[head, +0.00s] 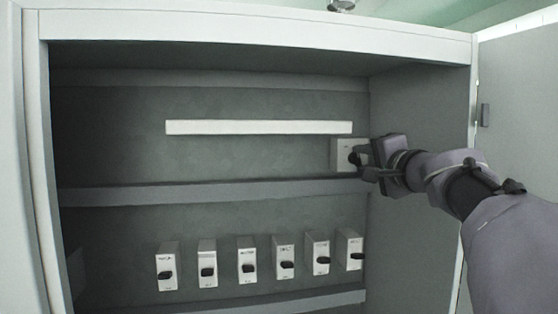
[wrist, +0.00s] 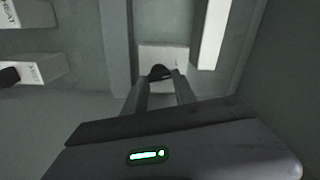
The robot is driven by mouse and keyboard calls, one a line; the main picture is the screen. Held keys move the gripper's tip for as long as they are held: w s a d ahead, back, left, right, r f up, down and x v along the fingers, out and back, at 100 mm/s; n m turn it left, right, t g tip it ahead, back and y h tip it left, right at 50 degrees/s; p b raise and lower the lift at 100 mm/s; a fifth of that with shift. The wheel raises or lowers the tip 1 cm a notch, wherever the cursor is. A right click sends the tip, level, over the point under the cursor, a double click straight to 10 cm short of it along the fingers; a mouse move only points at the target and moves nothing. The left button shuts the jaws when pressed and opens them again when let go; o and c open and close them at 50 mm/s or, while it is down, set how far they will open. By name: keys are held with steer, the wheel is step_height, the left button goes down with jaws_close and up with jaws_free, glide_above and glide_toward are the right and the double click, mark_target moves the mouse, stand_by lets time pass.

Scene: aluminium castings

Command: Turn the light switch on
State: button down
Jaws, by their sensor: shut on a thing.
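The light switch is a pale square plate (head: 339,154) on the back wall of the cabinet, at the right of the upper bay. Its dark knob (wrist: 160,71) shows in the wrist view, between the fingertips. My gripper (head: 357,157) reaches in from the right and covers much of the plate in the head view. In the wrist view my gripper (wrist: 161,76) is shut on the knob. The switch's lettering is mostly hidden, and I cannot tell its setting.
A long white bar (head: 258,127) is fixed left of and above the switch. A grey rail (head: 200,193) runs below it. Several white breaker boxes with black knobs, such as one at the left (head: 167,266), line the lower bay. The cabinet's right side wall (head: 420,120) is close to my arm.

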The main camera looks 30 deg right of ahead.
steer(key=m, duration=0.4)
steer(key=shift+f+m+p, duration=0.1)
steer(key=shift+m+p, duration=0.2)
steer(key=shift+m, duration=2.2)
steer(key=c, duration=1)
jaws_free()
steer(key=shift+s+f, duration=0.1)
steer(key=shift+f, duration=0.05)
